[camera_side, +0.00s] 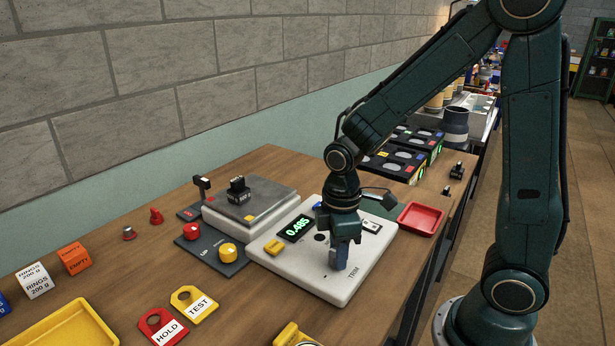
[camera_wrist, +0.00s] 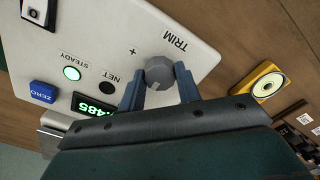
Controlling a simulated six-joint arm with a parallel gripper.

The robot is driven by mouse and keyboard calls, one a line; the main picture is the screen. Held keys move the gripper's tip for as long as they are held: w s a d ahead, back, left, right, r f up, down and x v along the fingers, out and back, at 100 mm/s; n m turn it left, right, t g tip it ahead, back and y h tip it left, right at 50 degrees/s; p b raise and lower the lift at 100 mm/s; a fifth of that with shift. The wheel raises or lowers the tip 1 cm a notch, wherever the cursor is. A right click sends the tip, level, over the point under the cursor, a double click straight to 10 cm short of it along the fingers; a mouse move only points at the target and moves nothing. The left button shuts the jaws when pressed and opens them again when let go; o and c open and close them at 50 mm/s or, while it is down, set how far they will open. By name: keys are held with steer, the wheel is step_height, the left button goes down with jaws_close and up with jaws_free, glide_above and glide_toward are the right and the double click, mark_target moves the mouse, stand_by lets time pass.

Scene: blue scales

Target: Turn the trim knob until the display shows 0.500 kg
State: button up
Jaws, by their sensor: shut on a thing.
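The white console (camera_side: 345,290) lies on the wooden table, with a green-digit display (camera_side: 298,228) that reads 0.485. The wrist view shows part of the display (camera_wrist: 95,106), its first digits hidden by my gripper. The grey faceted trim knob (camera_wrist: 159,72) sits beside the printed word TRIM. My gripper (camera_wrist: 160,78) is shut on the knob, one blue finger on each side. In the side view my gripper (camera_side: 338,262) points down at the console and hides the knob. The STEADY lamp (camera_wrist: 71,73) is lit green; the NET lamp (camera_wrist: 107,88) is dark.
A scale (camera_side: 262,218) with a dark weight (camera_side: 239,190) on its plate stands behind the console. A red tray (camera_side: 420,218) is at right. HOLD (camera_side: 163,328) and TEST (camera_side: 194,303) tags lie in front.

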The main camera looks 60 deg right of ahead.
steer(key=m, duration=0.3)
steer(key=shift+m, duration=0.4)
steer(key=m, duration=0.3)
steer(key=shift+m, duration=0.3)
steer(key=m, duration=0.3)
steer(key=shift+m, duration=2)
steer(key=o, duration=1)
steer(key=shift+c, duration=0.2)
steer(key=shift+r, duration=0.2)
